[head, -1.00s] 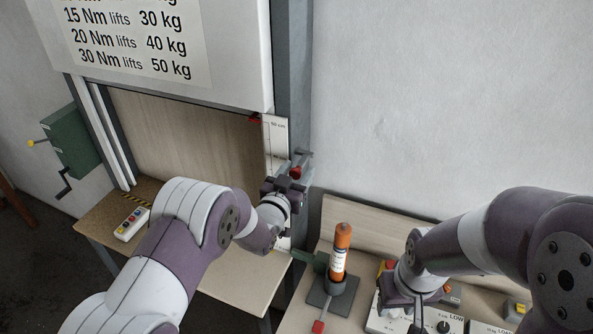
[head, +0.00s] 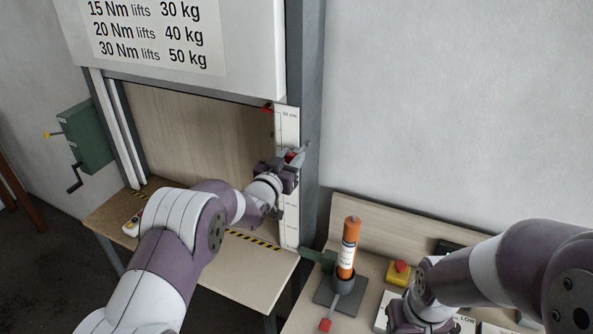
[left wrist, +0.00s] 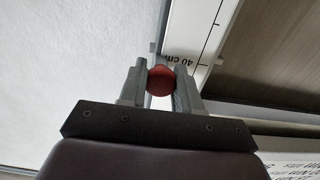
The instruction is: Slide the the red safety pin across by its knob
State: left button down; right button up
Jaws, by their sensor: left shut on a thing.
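The red safety pin's knob (left wrist: 160,80) sits between the two grey fingers of my left gripper (left wrist: 159,84) in the left wrist view. The fingers are shut on it from both sides. The pin's shaft is mostly hidden. In the head view my left gripper (head: 292,160) is at the ruler strip beside the grey post, and a little red of the knob shows between its fingers. My right gripper (head: 418,318) is low at the right, near the bench top, with its fingertips hidden or cut off.
The ruler strip (head: 287,122) runs up the grey post (head: 310,90). A red pointer (head: 267,108) is above. An orange cartridge (head: 350,245) stands in a holder on the right bench, near a yellow box with a red button (head: 400,268). A green gearbox (head: 88,138) hangs left.

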pick_arm(q)
jog(key=shift+a+r, duration=0.1)
jog(key=shift+r, duration=0.05)
jog(key=c, duration=0.8)
grip_release()
jog(key=shift+c, duration=0.2)
jog(key=shift+a, duration=0.25)
jog(key=shift+s+a+f+b, duration=0.1)
jog(key=shift+s+f+b, duration=0.1)
jog(key=shift+s+b, duration=0.2)
jog(key=b+v, duration=0.5)
jog(key=v, duration=0.7)
jog(key=shift+r+b, duration=0.15)
jog(key=shift+b, duration=0.15)
jog(key=shift+w, duration=0.1)
